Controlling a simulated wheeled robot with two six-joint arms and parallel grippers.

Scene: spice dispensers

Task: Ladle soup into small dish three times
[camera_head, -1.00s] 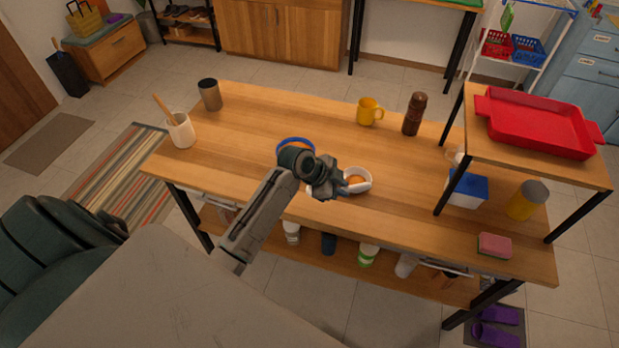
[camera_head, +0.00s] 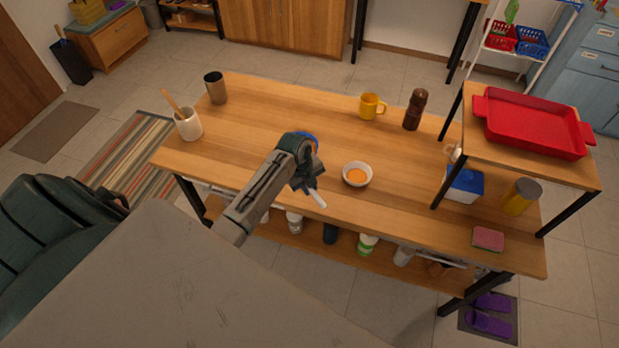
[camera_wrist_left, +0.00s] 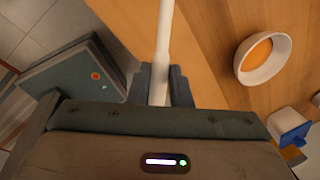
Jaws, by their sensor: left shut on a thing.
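A small white dish (camera_head: 357,182) with orange soup (camera_head: 357,175) in it stands on the wooden table, right of my left gripper. It also shows at the upper right of the left wrist view (camera_wrist_left: 246,74). My left gripper (camera_head: 308,184) is shut on a thin white handle (camera_head: 318,198), which I take for the ladle's. In the left wrist view the handle (camera_wrist_left: 165,40) runs up between the fingers (camera_wrist_left: 161,88); the ladle's bowl end is not visible. A blue-rimmed vessel (camera_head: 314,138) is mostly hidden behind my left wrist. My right gripper is not in view.
A white utensil crock (camera_head: 188,126) and brown cup (camera_head: 216,88) stand at the left. A yellow mug (camera_head: 371,106) and dark pepper mill (camera_head: 414,110) stand at the back. A raised shelf with a red tray (camera_head: 530,124) stands right.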

